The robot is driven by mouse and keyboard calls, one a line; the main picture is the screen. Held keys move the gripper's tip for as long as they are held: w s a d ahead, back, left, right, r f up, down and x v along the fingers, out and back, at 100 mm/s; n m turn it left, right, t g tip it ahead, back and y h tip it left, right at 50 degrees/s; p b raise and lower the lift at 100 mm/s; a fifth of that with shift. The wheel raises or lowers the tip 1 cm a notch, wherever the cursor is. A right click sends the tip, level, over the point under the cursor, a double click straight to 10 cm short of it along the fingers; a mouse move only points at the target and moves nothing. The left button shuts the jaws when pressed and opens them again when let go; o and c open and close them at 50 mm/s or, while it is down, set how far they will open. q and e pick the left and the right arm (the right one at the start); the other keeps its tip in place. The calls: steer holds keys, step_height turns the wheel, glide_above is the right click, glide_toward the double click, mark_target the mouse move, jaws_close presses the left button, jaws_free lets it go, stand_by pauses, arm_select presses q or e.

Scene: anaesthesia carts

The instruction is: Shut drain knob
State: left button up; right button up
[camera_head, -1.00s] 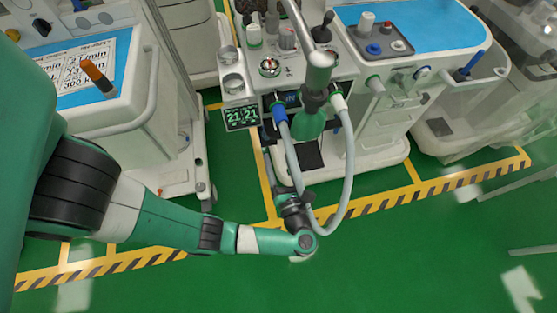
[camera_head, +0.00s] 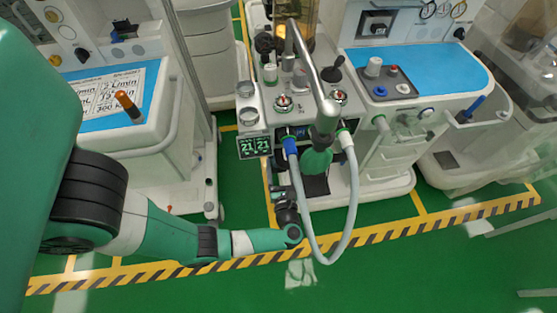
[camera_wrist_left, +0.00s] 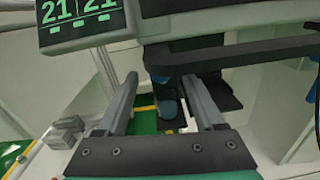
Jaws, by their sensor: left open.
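My left gripper (camera_head: 280,190) is just below and in front of the middle cart's small "21 21" screen (camera_head: 254,147). The left wrist view shows its two fingers (camera_wrist_left: 163,92) apart, with nothing held between them. A small blue-grey part (camera_wrist_left: 169,108) below a dark block shows between the fingers, beyond them. It may be the drain knob, but I cannot tell for sure. I see no clear drain knob in the head view, where the cart's underside is hidden. The screen also shows at the top left of the left wrist view (camera_wrist_left: 80,18).
A grey breathing hose (camera_head: 352,200) loops down just right of my left gripper. A green bag (camera_head: 316,161) hangs inside the loop. A dark horizontal bar (camera_wrist_left: 250,52) crosses above the right finger in the wrist view. The green floor (camera_head: 400,270) in front is clear.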

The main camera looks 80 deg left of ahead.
arm_select(q)
steer(key=shift+w+a, duration=0.1)
steer(key=shift+a, duration=0.95)
jaws_close()
